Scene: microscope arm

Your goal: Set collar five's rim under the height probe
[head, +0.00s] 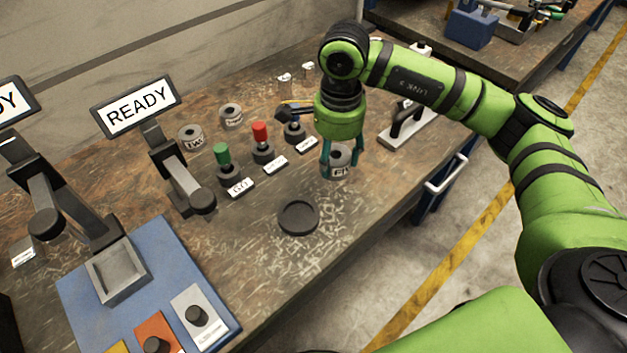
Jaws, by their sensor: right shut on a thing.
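My right gripper (341,159) points down at the right of the workbench. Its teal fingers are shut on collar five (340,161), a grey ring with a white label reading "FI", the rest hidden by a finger. The collar looks upright; I cannot tell whether it touches the bench. Two dark stands with READY screens are at the left. I cannot tell which is the height probe. My left gripper is out of view.
A black round dish (298,217) lies on open bench. Collar two (190,138) and another collar (231,116) stand behind. Green (222,154) and red (261,133) knobs line the middle. A black handle on a white plate (407,126) stands right of my gripper. A blue mat (82,295) lies front left.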

